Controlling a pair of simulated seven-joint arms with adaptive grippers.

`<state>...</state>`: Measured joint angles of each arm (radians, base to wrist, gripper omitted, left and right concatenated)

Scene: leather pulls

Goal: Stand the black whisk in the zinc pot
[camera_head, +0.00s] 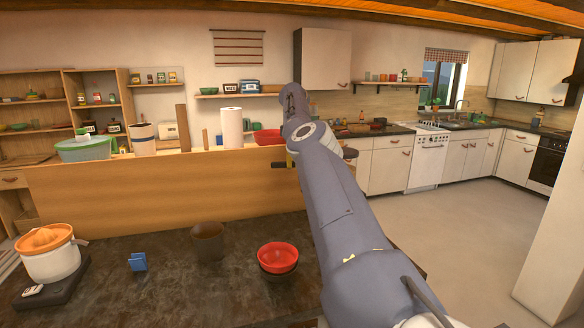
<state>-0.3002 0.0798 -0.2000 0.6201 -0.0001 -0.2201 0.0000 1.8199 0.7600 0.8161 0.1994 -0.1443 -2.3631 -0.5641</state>
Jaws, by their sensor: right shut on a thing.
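The zinc pot (208,243) is a dark grey-brown open cylinder, standing upright on the dark tabletop. My right arm rises from the lower right, and its wrist is high above and beyond the table. My right gripper (291,161) is mostly hidden behind my own forearm; only a small dark and yellowish part shows at its left edge. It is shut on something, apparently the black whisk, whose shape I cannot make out. It is up and to the right of the pot, well apart from it. My left gripper is out of view.
Stacked red and dark bowls (277,259) stand right of the pot. A small blue holder (138,262) is to its left, and a white juicer with an orange top (48,250) is at far left. A wooden panel (150,195) rises behind the table.

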